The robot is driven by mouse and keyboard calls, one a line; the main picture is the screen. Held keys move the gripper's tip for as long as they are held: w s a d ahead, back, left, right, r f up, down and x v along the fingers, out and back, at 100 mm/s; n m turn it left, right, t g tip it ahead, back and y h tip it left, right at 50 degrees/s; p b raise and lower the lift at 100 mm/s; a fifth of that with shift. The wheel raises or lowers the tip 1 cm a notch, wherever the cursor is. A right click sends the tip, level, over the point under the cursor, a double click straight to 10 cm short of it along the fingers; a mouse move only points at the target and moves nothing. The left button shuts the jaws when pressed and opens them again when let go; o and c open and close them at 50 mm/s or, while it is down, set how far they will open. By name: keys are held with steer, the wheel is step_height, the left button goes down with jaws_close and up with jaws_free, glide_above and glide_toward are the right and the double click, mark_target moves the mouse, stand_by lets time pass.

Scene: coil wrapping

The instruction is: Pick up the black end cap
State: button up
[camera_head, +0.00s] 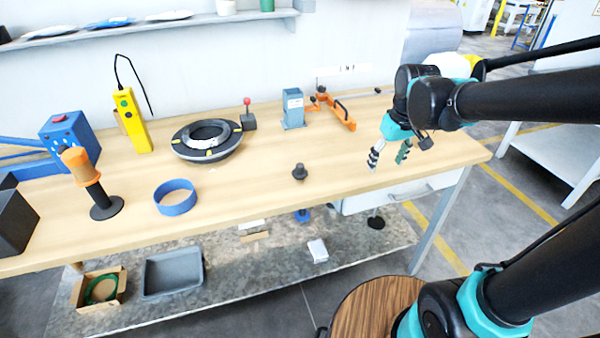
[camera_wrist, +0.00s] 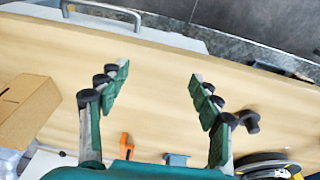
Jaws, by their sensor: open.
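The black end cap (camera_head: 300,172) stands on the wooden workbench (camera_head: 250,190), near the front edge at mid-length. In the wrist view the small black piece right of the fingers, partly beside the right finger, looks like the same end cap (camera_wrist: 250,122). My gripper (camera_head: 389,155) is over the right part of the bench, to the right of the end cap and apart from it. In the wrist view my gripper (camera_wrist: 158,76) has its green padded fingers spread wide, with only bare bench between them.
A black and grey coil ring (camera_head: 207,140), a blue tape ring (camera_head: 176,200), a grey-blue block (camera_head: 293,108) and an orange clamp (camera_head: 340,112) stand on the bench. A brown box (camera_wrist: 28,112) is left in the wrist view. Bench around the end cap is clear.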

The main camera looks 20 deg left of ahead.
steer(key=a+r+n+g, duration=0.1)
steer(key=a+r+n, duration=0.55)
steer(key=a, duration=0.75)
step_height(320, 180, up, 6)
steer(key=n+g, duration=0.1)
steer(key=n, duration=0.1)
glide_above(300, 164)
steer(key=shift+m+h, duration=0.25)
steer(key=shift+h, duration=0.15)
step_height(300, 164, down, 17)
steer(key=shift+s+r, duration=0.1)
steer(key=c, duration=0.9)
